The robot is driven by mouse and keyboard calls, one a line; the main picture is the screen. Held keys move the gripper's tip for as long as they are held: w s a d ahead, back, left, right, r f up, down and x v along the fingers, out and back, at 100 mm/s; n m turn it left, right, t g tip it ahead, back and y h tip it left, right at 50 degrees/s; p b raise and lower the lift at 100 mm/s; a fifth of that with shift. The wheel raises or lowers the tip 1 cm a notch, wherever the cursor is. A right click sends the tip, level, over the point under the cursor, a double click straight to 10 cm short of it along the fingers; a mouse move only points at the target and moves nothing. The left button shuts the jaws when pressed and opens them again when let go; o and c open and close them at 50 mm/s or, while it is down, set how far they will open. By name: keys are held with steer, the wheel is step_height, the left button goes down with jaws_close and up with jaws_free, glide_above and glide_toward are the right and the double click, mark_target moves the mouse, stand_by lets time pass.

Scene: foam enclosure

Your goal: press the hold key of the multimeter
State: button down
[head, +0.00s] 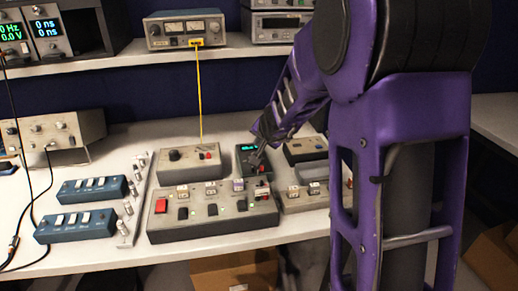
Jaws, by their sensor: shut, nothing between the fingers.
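The multimeter (246,148) looks to be the dark green-grey box with a small lit green display, standing on the bench behind a grey switch box. My purple arm reaches down to it from the right.
The grey switch box (212,222) with a red switch stands in front. A beige box (188,163) stands left of the multimeter and a dark-topped box (303,149) right. Blue switch boxes (75,226) lie at left. A yellow cable (199,95) hangs from the shelf.

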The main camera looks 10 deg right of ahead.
steer(key=shift+r, duration=0.1)
step_height(320, 180, up, 5)
steer(key=p, duration=0.4)
steer(key=shift+p, duration=0.35)
stand_by(0.5)
